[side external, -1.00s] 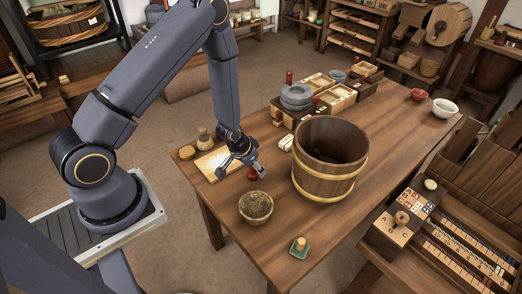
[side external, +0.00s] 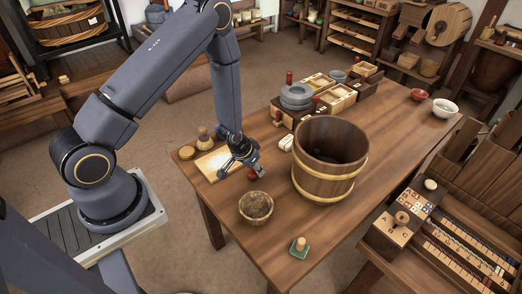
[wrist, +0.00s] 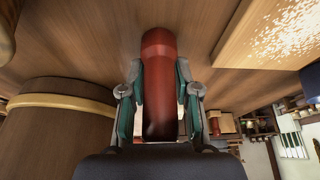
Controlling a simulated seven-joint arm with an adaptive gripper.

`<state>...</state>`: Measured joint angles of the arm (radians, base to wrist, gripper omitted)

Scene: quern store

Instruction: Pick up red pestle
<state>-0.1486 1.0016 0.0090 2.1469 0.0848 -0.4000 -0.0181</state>
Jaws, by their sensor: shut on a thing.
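The red pestle (wrist: 159,75) is a dark red rounded cylinder in the middle of the wrist view. My gripper (wrist: 159,88) has one finger on each side of it and is shut on it. In the side external view, my gripper (side external: 245,165) is low over the table, and a small part of the red pestle (side external: 252,174) shows below the fingers. The pestle is at or very near the table top; I cannot tell whether it touches.
A large wooden bucket (side external: 325,180) stands to the right of my gripper. A pale board (side external: 205,162) lies to the left. The table (side external: 400,140) is clear at the right.

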